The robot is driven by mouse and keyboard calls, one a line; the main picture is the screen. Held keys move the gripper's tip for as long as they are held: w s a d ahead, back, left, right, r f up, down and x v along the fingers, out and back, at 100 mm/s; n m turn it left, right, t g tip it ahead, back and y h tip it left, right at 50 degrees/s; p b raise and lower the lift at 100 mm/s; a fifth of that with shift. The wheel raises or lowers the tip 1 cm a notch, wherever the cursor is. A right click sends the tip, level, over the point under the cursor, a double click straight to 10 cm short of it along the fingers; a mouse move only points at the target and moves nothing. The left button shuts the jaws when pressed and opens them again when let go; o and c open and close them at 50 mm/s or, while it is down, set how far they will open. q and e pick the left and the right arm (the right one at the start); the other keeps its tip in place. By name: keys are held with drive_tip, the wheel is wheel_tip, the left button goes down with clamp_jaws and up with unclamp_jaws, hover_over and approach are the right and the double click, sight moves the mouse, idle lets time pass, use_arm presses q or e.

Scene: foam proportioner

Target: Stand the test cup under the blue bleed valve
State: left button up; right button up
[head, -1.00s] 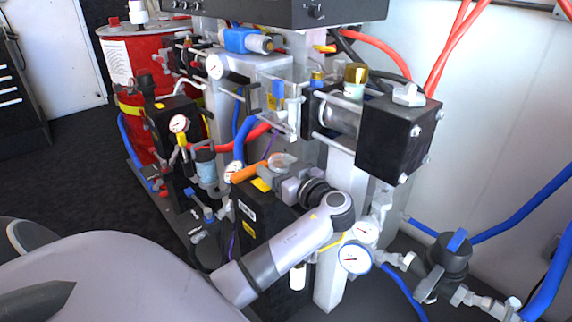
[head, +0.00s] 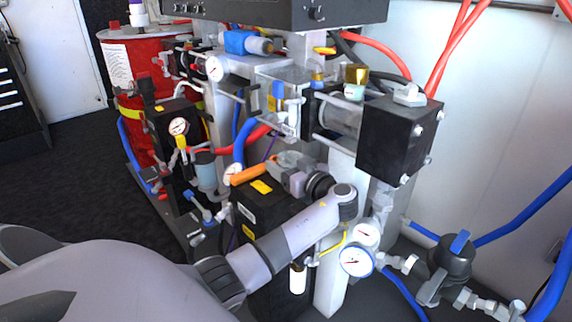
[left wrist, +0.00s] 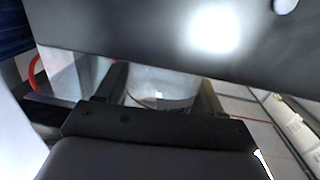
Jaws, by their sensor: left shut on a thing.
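The clear test cup (left wrist: 160,88) is between the two dark fingers of my left gripper (left wrist: 162,100) in the left wrist view, and the gripper is shut on it. The gripper's body hides part of the cup. In the head view my left gripper (head: 288,166) reaches in above a black box, with the pale cup (head: 284,158) at its tip, partly hidden. A blue valve handle (head: 278,92), possibly the bleed valve, stands above the cup on the metal frame. The cup appears below and apart from it. My right gripper is not in view.
The black box (head: 262,212) with yellow labels lies under the gripper. An orange-handled part (head: 249,175) is just left of the cup. A large black block (head: 398,138) and gauges (head: 356,261) crowd the right. A red drum (head: 150,80) stands at the back left.

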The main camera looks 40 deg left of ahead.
use_arm(q)
drive_tip(key=shift+f, duration=0.25)
drive_tip(key=o, duration=1)
drive_tip(key=shift+r, duration=0.1)
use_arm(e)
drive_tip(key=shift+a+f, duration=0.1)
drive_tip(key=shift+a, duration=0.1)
use_arm(q)
drive_tip(key=shift+r, duration=0.1)
drive_tip(key=shift+r, duration=0.2)
drive_tip(key=d, duration=0.2)
drive_tip(key=s+d, duration=0.1)
drive_tip(key=d, duration=0.4)
drive_tip(key=shift+s+d, duration=0.15)
drive_tip(key=shift+d, duration=0.05)
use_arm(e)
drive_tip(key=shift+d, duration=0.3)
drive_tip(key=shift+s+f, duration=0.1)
